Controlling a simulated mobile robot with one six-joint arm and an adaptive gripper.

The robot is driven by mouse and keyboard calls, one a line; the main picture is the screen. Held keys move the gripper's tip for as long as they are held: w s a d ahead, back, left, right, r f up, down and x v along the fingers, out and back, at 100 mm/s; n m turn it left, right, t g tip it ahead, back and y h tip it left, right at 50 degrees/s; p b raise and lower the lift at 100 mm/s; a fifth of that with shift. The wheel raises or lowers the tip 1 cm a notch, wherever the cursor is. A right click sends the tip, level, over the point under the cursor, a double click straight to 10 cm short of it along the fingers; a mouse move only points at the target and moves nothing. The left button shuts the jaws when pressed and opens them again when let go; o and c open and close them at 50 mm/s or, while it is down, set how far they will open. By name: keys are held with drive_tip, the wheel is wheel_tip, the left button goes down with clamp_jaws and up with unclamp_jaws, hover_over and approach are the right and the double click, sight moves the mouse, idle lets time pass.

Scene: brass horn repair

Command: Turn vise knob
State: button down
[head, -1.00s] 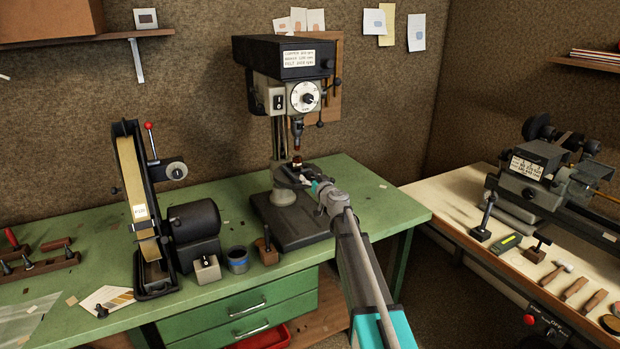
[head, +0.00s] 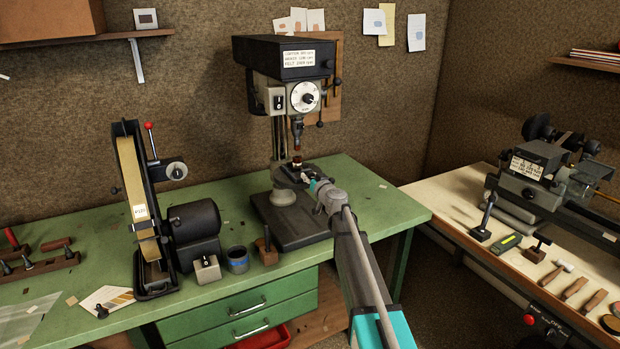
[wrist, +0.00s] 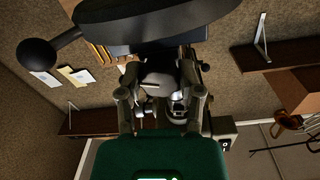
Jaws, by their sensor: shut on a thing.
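The drill press (head: 285,75) stands on the green bench, with a small dark vise (head: 298,163) on its table under the chuck. My gripper (head: 307,179) is at the front of this vise, partly hidden by my wrist. In the wrist view my gripper (wrist: 160,108) has its two fingers on either side of a grey and dark piece (wrist: 157,82), which seems to be the vise knob. The fingers are shut on it. The knob's outline is mostly hidden in both views.
A belt grinder (head: 140,205), a blue-banded cup (head: 237,260) and a small wooden-based tool (head: 266,247) stand left of the press. A lathe (head: 555,165) is on the right bench. In the wrist view a black ball-ended lever (wrist: 37,53) sticks out at upper left.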

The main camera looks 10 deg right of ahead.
drive_tip(key=shift+m, duration=2.3)
drive_tip(key=shift+c, duration=1.3)
unclamp_jaws()
drive_tip(key=v, duration=1.2)
drive_tip(key=shift+r, duration=0.1)
